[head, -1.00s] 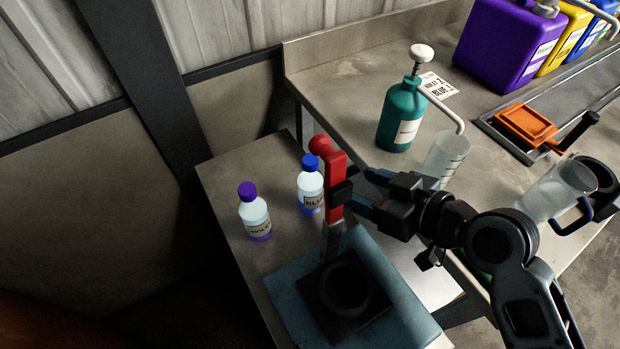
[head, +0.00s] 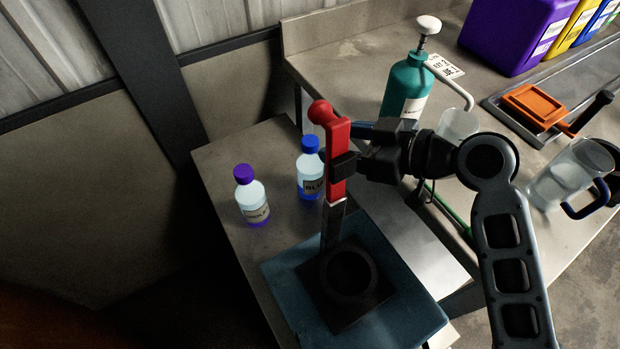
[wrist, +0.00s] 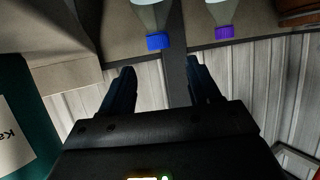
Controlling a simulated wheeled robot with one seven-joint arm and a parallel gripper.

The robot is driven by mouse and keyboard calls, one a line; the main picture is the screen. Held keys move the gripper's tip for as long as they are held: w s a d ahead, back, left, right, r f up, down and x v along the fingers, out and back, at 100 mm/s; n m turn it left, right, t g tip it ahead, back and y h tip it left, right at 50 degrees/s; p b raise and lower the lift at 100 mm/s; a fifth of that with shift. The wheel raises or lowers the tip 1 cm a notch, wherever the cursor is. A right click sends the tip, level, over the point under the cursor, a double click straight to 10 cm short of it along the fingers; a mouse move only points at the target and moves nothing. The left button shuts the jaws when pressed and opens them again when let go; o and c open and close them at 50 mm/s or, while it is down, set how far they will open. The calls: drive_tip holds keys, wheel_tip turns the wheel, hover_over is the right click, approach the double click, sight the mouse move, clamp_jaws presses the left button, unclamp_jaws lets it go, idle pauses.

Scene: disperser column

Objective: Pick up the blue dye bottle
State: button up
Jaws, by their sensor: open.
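The blue dye bottle (head: 310,180) has a blue cap, a pale body and a label. It stands upright on the low bench, just left of the red lever, which hides part of its right side in the head view. My gripper (head: 352,147) is open and empty, to the right of the bottle; the lever partly overlaps its fingers. In the upside-down wrist view, the open fingers (wrist: 162,72) point toward the bottle's blue cap (wrist: 158,41), which lies beyond the tips, roughly between them. There is no contact with the bottle.
A purple-capped bottle (head: 252,197) stands left of the blue one. The red-handled lever (head: 335,150) rises from a dark base on a blue block (head: 400,298). A teal pump bottle (head: 405,90) and a clear jug (head: 560,183) stand on the higher bench.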

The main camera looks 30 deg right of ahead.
sight(310, 140)
drive_tip(key=shift+w+a+f, duration=0.1)
drive_tip(key=shift+w+f, duration=0.1)
drive_tip(key=shift+f, duration=0.2)
drive_tip(key=shift+w+a+f, duration=0.1)
drive_tip(key=shift+w+f, duration=0.05)
drive_tip(key=shift+f, duration=0.25)
drive_tip(key=b+x, duration=0.2)
drive_tip(key=x, duration=0.4)
drive_tip(key=shift+w+a+f, duration=0.1)
drive_tip(key=shift+w+a, duration=0.05)
drive_tip(key=shift+w, duration=0.15)
drive_tip(key=shift+c, duration=0.2)
clamp_jaws()
